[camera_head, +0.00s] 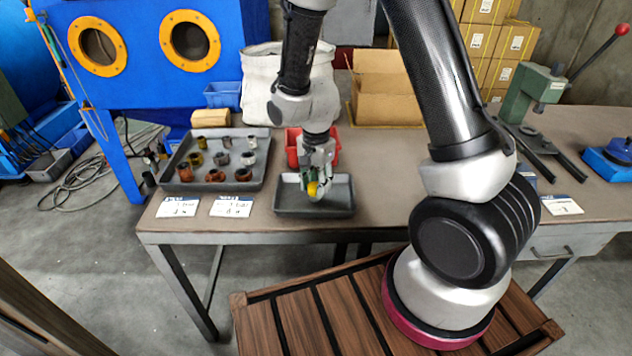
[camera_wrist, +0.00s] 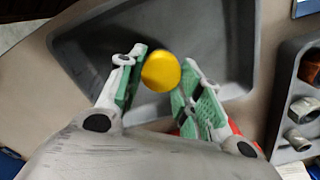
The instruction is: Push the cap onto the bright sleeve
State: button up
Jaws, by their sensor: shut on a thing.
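My gripper (camera_head: 318,186) is low over the small grey tray (camera_head: 340,205), shut on a yellow cap (camera_head: 312,189). In the wrist view the round yellow face of the cap (camera_wrist: 160,72) shows between the two green-padded fingers. Something pale shows beside the cap in the head view; I cannot tell whether it is a finger or another part. The larger grey tray (camera_head: 214,187) to the left holds several sleeves, some rusty orange, some dull brass or grey. A bright silvery sleeve (camera_head: 252,142) stands in its back right; another light one (camera_wrist: 302,110) shows in the wrist view.
A red bin (camera_head: 292,148) stands close behind the small tray. Paper labels (camera_head: 231,206) lie along the table's front edge. A cardboard box (camera_head: 385,100) and white sack (camera_head: 262,85) are at the back. A green lever press (camera_head: 535,95) stands right. The table right of the small tray is clear.

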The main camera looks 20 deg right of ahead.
jog(key=o, duration=1.3)
jog(key=shift+r, duration=2.5)
